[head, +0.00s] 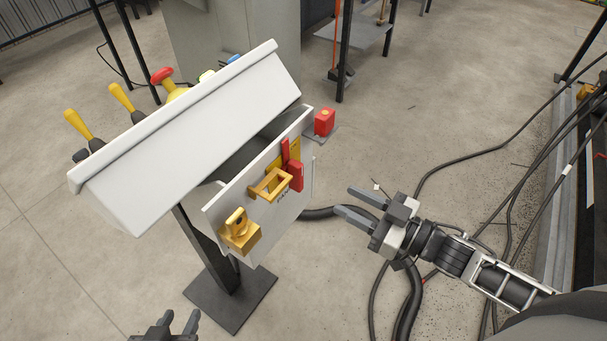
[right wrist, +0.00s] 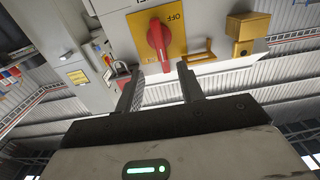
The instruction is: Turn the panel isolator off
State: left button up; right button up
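The panel (head: 292,215) is a pale upright plate under a sloped white hood. The isolator is a red handle (head: 296,176) on a yellow plate. In the right wrist view the red handle (right wrist: 157,42) stands roughly upright in the picture on its yellow plate (right wrist: 178,40). An upside-down OFF label lies beside its upper end; a smaller marking near its lower end is hard to read. My right gripper (head: 343,198) is open and empty, right of the panel, apart from the handle. Its spread fingers (right wrist: 160,70) point towards the handle. My left gripper (head: 180,316) is open at the bottom edge, partly cut off.
A yellow bracket (head: 270,186) and a yellow box with a knob (head: 240,232) sit beside the isolator. A red box (head: 324,121) stands behind the panel's far edge. The white hood (head: 190,140) overhangs the panel. Black cables (head: 440,165) lie on the floor at right.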

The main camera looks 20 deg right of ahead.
aim_at(302, 177)
jog(key=x, duration=1.1)
jog(key=shift+w+a+p, duration=0.2)
jog(key=shift+a+p, duration=0.05)
jog(key=shift+p, duration=0.1)
grip_shut()
